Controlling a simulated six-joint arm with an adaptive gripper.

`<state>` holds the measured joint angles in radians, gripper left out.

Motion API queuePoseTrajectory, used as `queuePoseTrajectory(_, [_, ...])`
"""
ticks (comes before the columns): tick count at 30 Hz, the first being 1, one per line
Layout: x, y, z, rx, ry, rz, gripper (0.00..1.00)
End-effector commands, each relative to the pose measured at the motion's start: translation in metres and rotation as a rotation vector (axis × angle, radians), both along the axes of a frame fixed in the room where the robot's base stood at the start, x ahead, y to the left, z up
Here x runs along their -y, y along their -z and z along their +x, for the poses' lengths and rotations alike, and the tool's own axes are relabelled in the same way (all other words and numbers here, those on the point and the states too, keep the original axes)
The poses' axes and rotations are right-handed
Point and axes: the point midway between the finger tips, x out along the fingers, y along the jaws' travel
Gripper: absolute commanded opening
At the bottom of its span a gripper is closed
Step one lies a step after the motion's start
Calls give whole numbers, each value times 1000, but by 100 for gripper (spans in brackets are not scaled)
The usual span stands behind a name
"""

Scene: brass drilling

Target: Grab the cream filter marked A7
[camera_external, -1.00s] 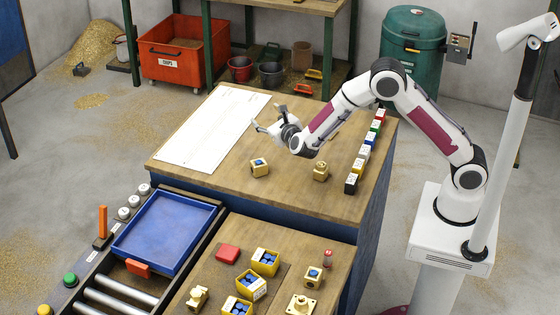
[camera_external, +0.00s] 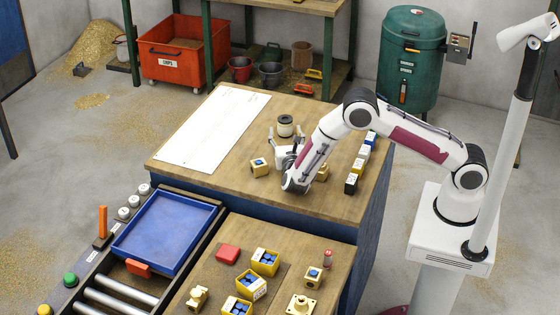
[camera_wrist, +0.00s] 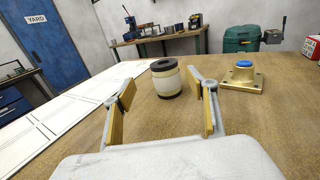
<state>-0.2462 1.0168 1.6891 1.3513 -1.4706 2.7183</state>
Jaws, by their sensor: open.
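The cream filter (camera_external: 285,126), a short cylinder with dark ends, stands upright on the wooden bench in the external view. It also shows in the wrist view (camera_wrist: 167,82), a little left of centre. I cannot read any A7 mark on it. My gripper (camera_external: 286,140) is low over the bench on the near side of the filter, its fingers spread toward it. In the wrist view my gripper (camera_wrist: 163,92) is open and empty, with the filter framed between the fingertips and seemingly just beyond them.
A brass flange with a blue top (camera_wrist: 243,77) stands right of the filter in the wrist view. A brass block (camera_external: 259,167) sits left of my gripper. Labelled blocks (camera_external: 352,183) line the bench's right side. A white sheet (camera_external: 213,130) lies flat on the left.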

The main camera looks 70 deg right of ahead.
Motion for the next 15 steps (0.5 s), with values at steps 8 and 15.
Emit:
queuePoseTrajectory(8, [12,0,6,0,2,1,57])
queuePoseTrajectory(15, [23,0,12,-1,0,0,57])
